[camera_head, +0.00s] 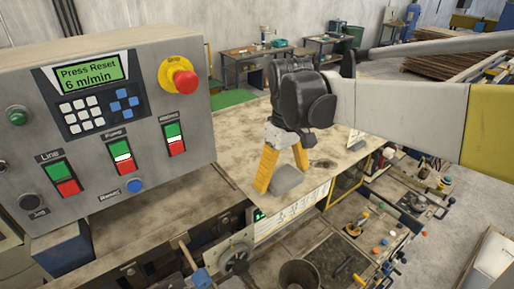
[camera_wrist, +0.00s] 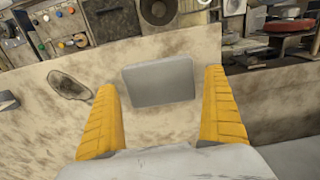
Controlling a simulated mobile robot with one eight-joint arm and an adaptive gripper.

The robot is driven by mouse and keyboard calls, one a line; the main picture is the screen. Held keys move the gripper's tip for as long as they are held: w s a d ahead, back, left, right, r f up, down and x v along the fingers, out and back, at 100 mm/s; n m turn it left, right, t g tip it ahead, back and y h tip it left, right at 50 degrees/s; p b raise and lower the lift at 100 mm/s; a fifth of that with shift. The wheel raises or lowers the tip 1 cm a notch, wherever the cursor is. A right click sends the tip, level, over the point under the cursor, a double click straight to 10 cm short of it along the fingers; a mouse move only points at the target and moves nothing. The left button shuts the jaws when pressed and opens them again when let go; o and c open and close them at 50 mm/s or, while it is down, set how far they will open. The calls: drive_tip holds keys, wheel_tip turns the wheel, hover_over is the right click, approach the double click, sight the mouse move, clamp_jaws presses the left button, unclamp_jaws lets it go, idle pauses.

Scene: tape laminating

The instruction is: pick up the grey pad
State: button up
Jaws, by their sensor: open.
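The grey pad (camera_head: 287,180) is a small flat block with rounded corners. It lies on the worn beige worktop near its front edge. In the wrist view the pad (camera_wrist: 160,81) lies between and just beyond the two yellow fingertips. My gripper (camera_head: 281,178) is open, with its yellow fingers pointing down around the pad in the head view. The fingers look apart from the pad, with a gap at each side. I cannot tell how high the fingertips are above the worktop.
A control panel (camera_head: 110,110) with a red emergency button (camera_head: 184,82) stands at the left. A dark stained patch (camera_wrist: 69,85) lies left of the pad in the wrist view. Several tools and knobs lie below the worktop's front edge. The worktop (camera_head: 235,125) behind my gripper is clear.

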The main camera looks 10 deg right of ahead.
sight(287, 176)
drive_tip(key=c, duration=1.1)
drive_tip(key=shift+o, duration=0.2)
drive_tip(key=shift+r, duration=0.15)
drive_tip(key=shift+r, duration=0.25)
drive_tip(key=r, duration=0.2)
drive_tip(key=d+r+b, duration=0.1)
drive_tip(key=r, duration=0.1)
drive_tip(key=shift+s, duration=0.25)
drive_tip(key=s+d+r+b, duration=0.1)
drive_tip(key=s+d+r, duration=0.3)
drive_tip(key=d, duration=0.5)
wheel_tip(287, 176, up, 2)
drive_tip(key=shift+s+d+r, duration=0.15)
drive_tip(key=shift+d, duration=0.25)
drive_tip(key=shift+o, duration=0.2)
